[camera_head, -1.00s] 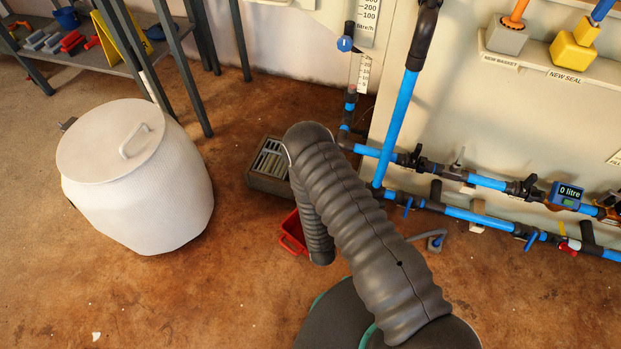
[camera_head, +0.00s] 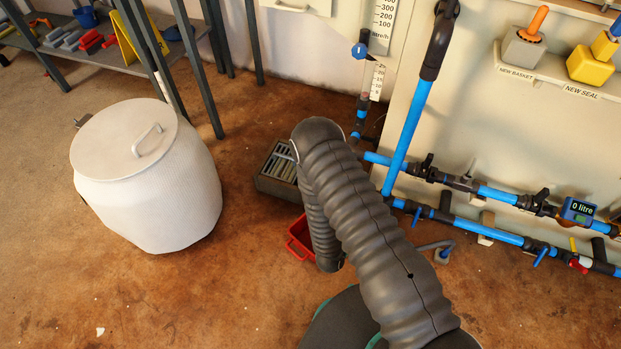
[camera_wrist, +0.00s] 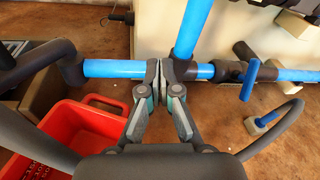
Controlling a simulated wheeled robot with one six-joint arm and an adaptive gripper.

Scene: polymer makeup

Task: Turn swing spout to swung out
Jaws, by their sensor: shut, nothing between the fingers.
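In the wrist view, a dark grey pipe (camera_wrist: 35,63) runs left from an elbow at the end of a blue pipe (camera_wrist: 115,68), over the grate; it looks like the swing spout, though I cannot be sure. In the head view my arm hides most of that area. My gripper (camera_wrist: 165,68) is shut and empty. Its fingertips overlap the blue pipe just right of the elbow, near the upright blue branch (camera_wrist: 193,25). I cannot tell whether they touch the pipe.
A red bin (camera_wrist: 75,135) stands below left of my gripper. A floor grate (camera_head: 282,165) lies behind my arm. Blue pipes with a blue-handled valve (camera_wrist: 249,80) run to the right along the panel. A white lidded barrel (camera_head: 150,195) stands left; open floor lies in front.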

